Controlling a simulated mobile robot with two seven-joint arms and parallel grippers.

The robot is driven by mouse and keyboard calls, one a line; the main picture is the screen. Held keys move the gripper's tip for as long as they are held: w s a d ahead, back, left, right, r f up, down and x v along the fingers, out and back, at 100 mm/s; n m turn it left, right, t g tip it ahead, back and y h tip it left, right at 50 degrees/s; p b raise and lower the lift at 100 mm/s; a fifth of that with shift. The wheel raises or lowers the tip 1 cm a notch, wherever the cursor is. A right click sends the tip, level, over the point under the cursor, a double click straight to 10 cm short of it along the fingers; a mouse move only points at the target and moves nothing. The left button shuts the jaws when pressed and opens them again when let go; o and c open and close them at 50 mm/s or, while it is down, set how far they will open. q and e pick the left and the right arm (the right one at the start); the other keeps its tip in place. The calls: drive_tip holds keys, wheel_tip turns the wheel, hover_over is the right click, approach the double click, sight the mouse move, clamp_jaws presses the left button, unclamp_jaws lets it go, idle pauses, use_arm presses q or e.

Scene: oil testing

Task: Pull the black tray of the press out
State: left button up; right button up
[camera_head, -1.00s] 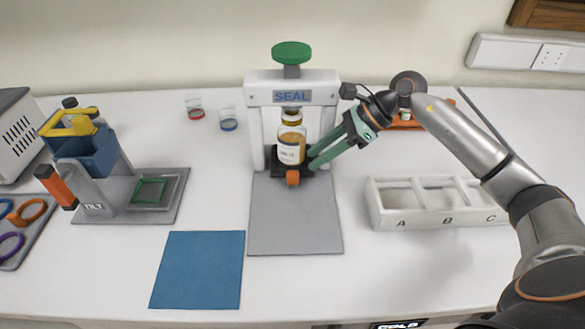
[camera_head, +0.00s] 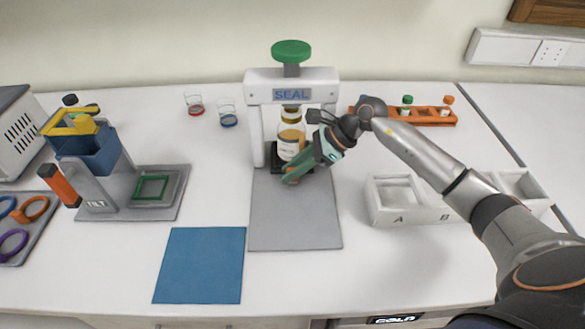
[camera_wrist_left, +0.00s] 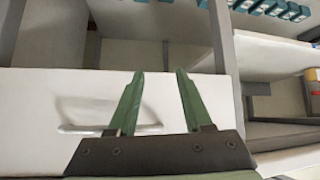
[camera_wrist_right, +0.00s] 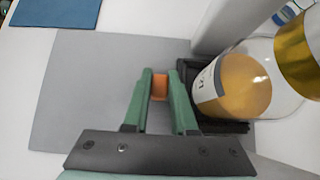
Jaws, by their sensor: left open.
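The press (camera_head: 255,97), marked SEAL, stands at mid-table with a green knob on top. Its black tray (camera_head: 276,158) sits between the posts, with an amber bottle (camera_head: 291,143) upright on it. My right gripper (camera_head: 289,179) is low at the tray's front. In the right wrist view, its fingers (camera_wrist_right: 161,74) close in on both sides of the tray's orange handle (camera_wrist_right: 160,86), seemingly touching it. The black tray (camera_wrist_right: 238,127) shows beside the bottle there. My left gripper (camera_wrist_left: 159,74) is open and empty, facing a white panel, outside the head view.
The grey base plate (camera_head: 295,220) in front of the press is bare. A blue mat (camera_head: 200,265) lies at its left. The tilt stand (camera_head: 100,190) is further left. A white lettered box (camera_head: 390,213) and an orange rack (camera_head: 432,117) are at right.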

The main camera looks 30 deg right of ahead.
clamp_jaws()
idle(1.1)
